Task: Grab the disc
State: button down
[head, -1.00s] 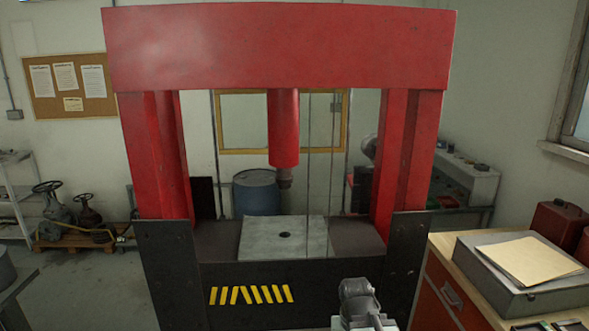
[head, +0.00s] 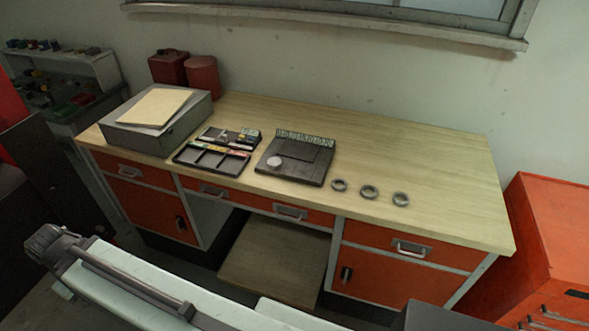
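A small pale grey round disc (head: 274,162) lies on a dark flat tray-like fixture (head: 297,172) on the workbench. My gripper (head: 44,240) is at the lower left, on the end of my pale arm, in front of the bench and well apart from the disc. Its fingers are too small and dark to tell open from shut.
The wooden workbench (head: 430,175) has orange drawers and a low shelf (head: 275,265) beneath. An orange cabinet (head: 556,230) stands right. The back right bench top is clear.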

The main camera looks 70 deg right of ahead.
aim_at(274, 163)
jog(key=k, duration=1.25)
jog(key=u, duration=1.55)
jog(key=i, duration=1.9)
jog(key=z, duration=4)
jog(key=i, duration=1)
